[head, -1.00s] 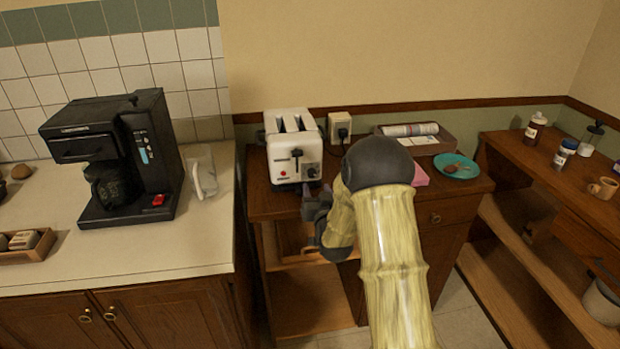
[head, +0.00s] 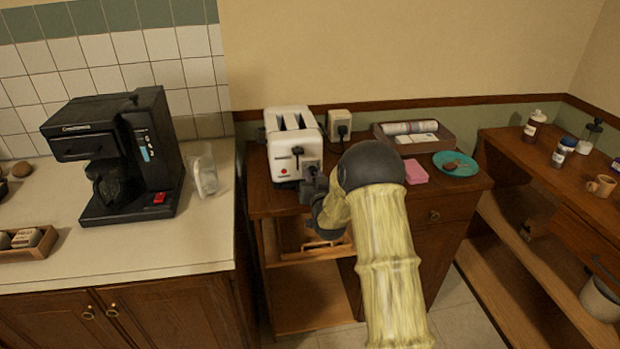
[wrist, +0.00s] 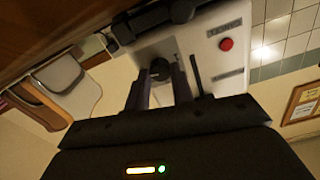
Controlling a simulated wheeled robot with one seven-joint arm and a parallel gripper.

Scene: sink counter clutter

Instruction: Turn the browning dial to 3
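The white toaster (head: 285,165) stands on the brown wooden cabinet, its front face towards me. The black browning dial (wrist: 160,69) shows on its metal panel in the wrist view. My gripper (wrist: 160,72) is at that panel, with one finger on each side of the dial. The fingers look apart, with narrow gaps beside the dial; firm contact cannot be seen. In the head view my gripper (head: 313,183) covers the dial. The dial's pointer and numbers cannot be read. A red button (wrist: 226,44) is on the toaster face beside the panel.
A wall outlet (head: 340,125) with a plug is behind the toaster. A tray (head: 447,143), a pink block (head: 415,171) and a teal plate (head: 466,170) lie to the right. A coffee maker (head: 150,160) and a clear pitcher (head: 205,172) stand on the left counter.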

